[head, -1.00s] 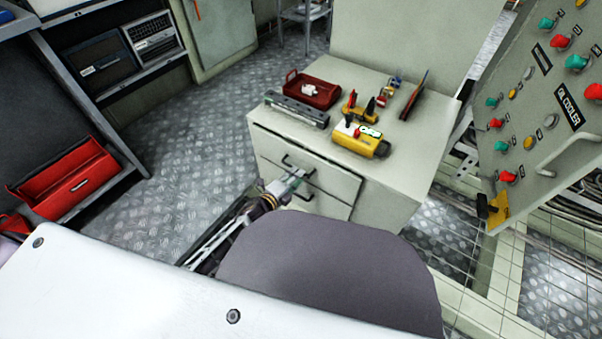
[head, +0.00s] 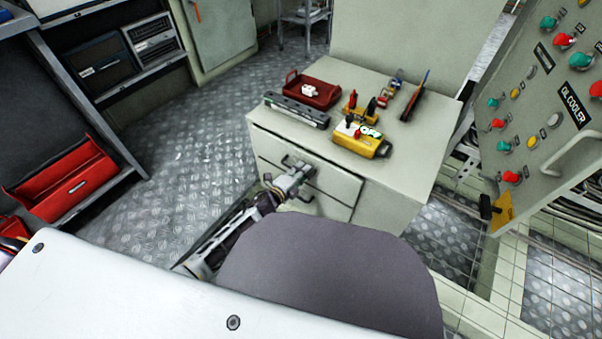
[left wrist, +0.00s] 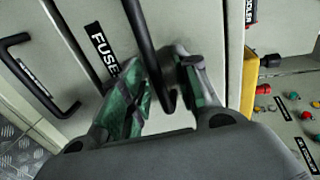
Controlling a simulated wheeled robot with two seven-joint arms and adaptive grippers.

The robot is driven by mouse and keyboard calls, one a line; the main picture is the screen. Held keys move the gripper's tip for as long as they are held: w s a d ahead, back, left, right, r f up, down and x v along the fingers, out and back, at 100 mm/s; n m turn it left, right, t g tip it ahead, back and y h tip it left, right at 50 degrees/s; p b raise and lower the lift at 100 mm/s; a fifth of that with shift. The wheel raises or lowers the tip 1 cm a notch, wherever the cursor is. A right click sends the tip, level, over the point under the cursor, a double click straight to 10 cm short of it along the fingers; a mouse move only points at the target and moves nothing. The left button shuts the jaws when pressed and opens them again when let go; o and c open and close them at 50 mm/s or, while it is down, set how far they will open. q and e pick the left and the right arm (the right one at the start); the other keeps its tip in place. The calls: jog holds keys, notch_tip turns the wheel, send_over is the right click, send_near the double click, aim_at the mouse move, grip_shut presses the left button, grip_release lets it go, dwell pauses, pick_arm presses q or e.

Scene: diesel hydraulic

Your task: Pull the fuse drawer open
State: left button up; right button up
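The fuse drawer (head: 335,184) is the upper drawer in the front of a pale grey-green cabinet; its front looks flush. Its FUSE label (left wrist: 104,48) shows in the left wrist view beside a black bar handle (left wrist: 138,25). My left gripper (head: 294,178) is at this handle. The exact contact is partly hidden by the fingers. My right gripper is in neither view.
A lower drawer handle (left wrist: 40,75) lies beside the held one. On the cabinet top (head: 400,165) are a red tray (head: 318,96), a grey bar-shaped part (head: 296,110) and a yellow device (head: 358,139). A control panel (head: 545,100) stands at right. Floor left of the cabinet is clear.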

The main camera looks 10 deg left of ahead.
pick_arm(q)
grip_shut()
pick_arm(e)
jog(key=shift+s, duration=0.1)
pick_arm(q)
jog(key=f+p+v, duration=0.2)
jog(key=p+v, duration=0.1)
jog(key=v, duration=0.7)
jog(key=s+f+p+v, duration=0.1)
jog(key=f+p+v, duration=0.1)
jog(key=v, duration=0.9)
jog(key=shift+a+f+p, duration=0.2)
jog(key=shift+f+p, duration=0.05)
jog(key=shift+p, duration=0.25)
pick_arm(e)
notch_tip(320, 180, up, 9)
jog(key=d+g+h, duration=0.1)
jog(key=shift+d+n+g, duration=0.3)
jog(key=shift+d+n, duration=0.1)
pick_arm(q)
jog(key=shift+s, duration=0.1)
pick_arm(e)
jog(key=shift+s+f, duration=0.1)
pick_arm(q)
jog(key=shift+o, duration=0.5)
grip_release()
